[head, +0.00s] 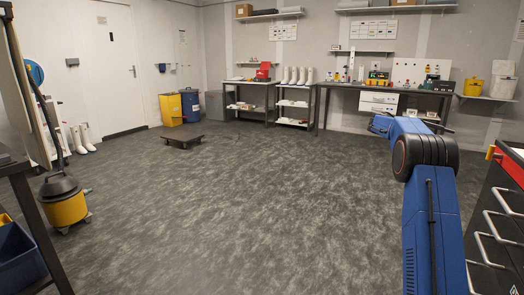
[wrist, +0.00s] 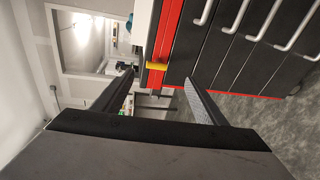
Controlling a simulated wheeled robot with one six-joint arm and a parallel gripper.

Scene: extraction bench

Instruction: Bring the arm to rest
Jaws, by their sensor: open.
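My arm (head: 432,215) is blue with a black joint and rises at the right of the head view. It is bent at the black joint, and its forearm points away toward the back benches. My gripper (wrist: 160,88) shows in the wrist view with its two dark fingers spread apart and nothing between them. In the head view the end of the arm is small and its fingers are hard to make out. Beyond the fingers in the wrist view is a dark drawer cabinet with a red edge (wrist: 168,35), seen turned on its side.
The drawer cabinet (head: 508,232) stands close at the right of my arm. A yellow vacuum (head: 64,208) and a dark table are at the left. A low black dolly (head: 184,142) sits on the floor. Benches (head: 385,90) line the back wall. The middle floor is clear.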

